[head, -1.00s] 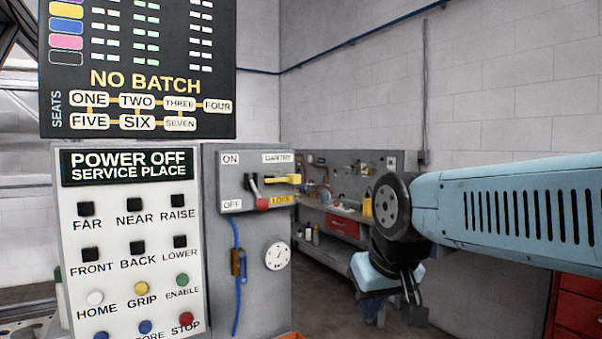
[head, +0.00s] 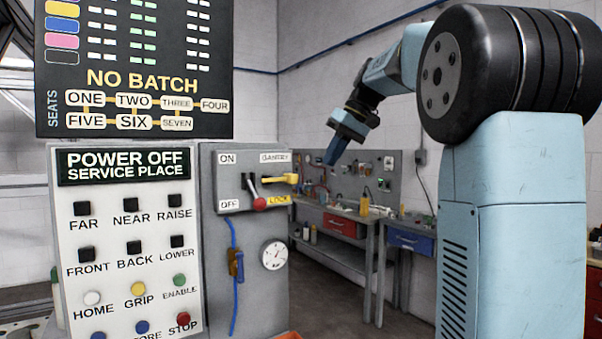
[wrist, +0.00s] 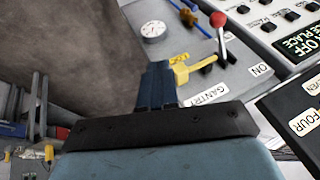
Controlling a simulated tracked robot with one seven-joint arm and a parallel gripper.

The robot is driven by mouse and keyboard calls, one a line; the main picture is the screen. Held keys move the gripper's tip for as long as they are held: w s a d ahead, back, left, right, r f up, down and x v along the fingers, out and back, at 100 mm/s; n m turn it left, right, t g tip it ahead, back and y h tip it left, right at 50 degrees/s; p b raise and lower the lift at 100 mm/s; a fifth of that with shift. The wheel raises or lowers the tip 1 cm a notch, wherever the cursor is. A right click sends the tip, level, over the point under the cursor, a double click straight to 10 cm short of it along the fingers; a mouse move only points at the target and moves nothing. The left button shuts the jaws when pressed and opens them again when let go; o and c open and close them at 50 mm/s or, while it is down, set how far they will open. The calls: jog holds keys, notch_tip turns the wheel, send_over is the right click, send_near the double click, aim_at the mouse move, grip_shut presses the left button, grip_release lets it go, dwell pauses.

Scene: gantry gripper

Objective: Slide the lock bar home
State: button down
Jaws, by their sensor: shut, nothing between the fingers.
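The yellow lock bar (head: 282,179) sticks out to the right on the grey switch box (head: 245,300), above the yellow LOCK label. It also shows in the wrist view (wrist: 181,70), just right of my fingertips. A lever with a red knob (head: 259,203) stands left of the bar, its knob down between the OFF and LOCK labels; it shows in the wrist view (wrist: 217,19) too. My gripper (head: 331,161) is shut and empty, pointing down, right of the bar and a little higher in the head view. Its dark blue fingers (wrist: 158,70) look apart from the bar.
A white button panel (head: 130,220) stands left of the switch box, under a black NO BATCH board (head: 135,70). A gauge (head: 274,256) and blue cable (head: 232,275) are on the box front. A workbench (head: 340,225) stands behind. Open floor lies right of the box.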

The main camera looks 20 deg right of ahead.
aim_at(290, 178)
jog(key=w+d+r+n+y, duration=0.2)
jog(key=w+d+r, duration=0.1)
jog(key=w+d, duration=0.3)
jog(key=w+a+f, duration=0.1)
jog(key=a+f, duration=0.6)
jog(key=a, duration=0.3)
jog(key=shift+w+a+f, duration=0.15)
jog(key=shift+w+f, duration=0.25)
